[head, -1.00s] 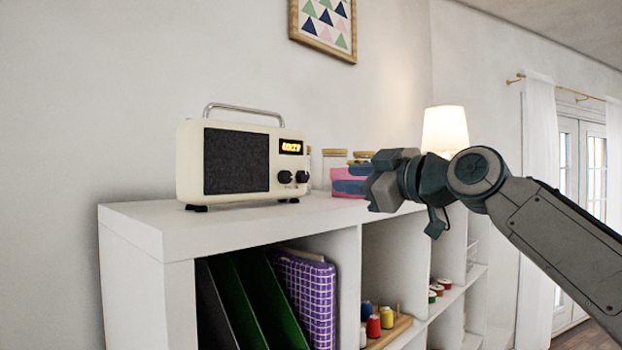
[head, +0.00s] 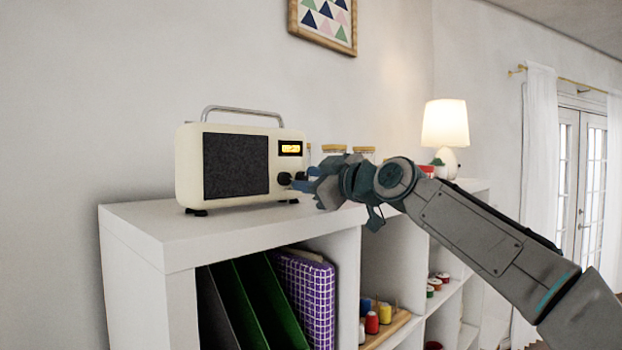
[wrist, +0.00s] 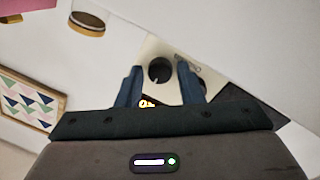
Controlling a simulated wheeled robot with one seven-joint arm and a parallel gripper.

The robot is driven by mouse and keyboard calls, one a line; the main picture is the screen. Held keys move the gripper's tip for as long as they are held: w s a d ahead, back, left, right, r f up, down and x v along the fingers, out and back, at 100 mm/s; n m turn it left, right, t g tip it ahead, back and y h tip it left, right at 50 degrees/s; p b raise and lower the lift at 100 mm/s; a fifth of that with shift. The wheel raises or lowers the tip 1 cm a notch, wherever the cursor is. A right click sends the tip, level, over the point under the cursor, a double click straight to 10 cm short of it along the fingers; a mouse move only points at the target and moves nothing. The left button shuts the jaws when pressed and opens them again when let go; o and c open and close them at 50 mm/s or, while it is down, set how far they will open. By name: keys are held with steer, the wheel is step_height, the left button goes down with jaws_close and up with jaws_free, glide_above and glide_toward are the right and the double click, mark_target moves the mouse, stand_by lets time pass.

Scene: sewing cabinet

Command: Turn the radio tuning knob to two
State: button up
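The cream radio (head: 187,165) stands on the white cabinet top, with a dark speaker panel, a lit display (head: 290,148) and two black knobs on its front. The left knob (head: 285,178) shows in the head view; the right one is partly covered by my gripper (head: 306,186). In the wrist view, which is turned over, my gripper (wrist: 160,66) is open, its blue fingers on either side of one round knob (wrist: 159,71). Gaps show between knob and fingers. The other knob (wrist: 202,86) is mostly hidden behind the picture-right finger. Any knob setting is too small to read.
The white cabinet (head: 135,225) holds green folders, a purple checked item (head: 308,300) and spools below its top. Lidded jars (head: 334,149) stand behind my gripper, and a lit lamp (head: 445,124) farther right. The cabinet top in front of the radio is clear.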

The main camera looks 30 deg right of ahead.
steer(key=c, duration=0.7)
steer(key=shift+m, duration=0.3)
steer(key=m+p, duration=0.1)
steer(key=m, duration=0.2)
steer(key=shift+r+m, duration=0.15)
steer(key=shift+m, duration=0.15)
steer(key=m+p, duration=0.1)
steer(key=m, duration=0.3)
steer(key=shift+g+p, duration=0.4)
steer(key=m+p, duration=0.1)
steer(key=m, duration=0.3)
steer(key=shift+m+y, duration=0.3)
steer(key=shift+y, duration=0.1)
steer(key=m+p, duration=0.1)
steer(key=m, duration=0.2)
steer(key=shift+m+p, duration=0.3)
steer(key=shift+m, duration=0.4)
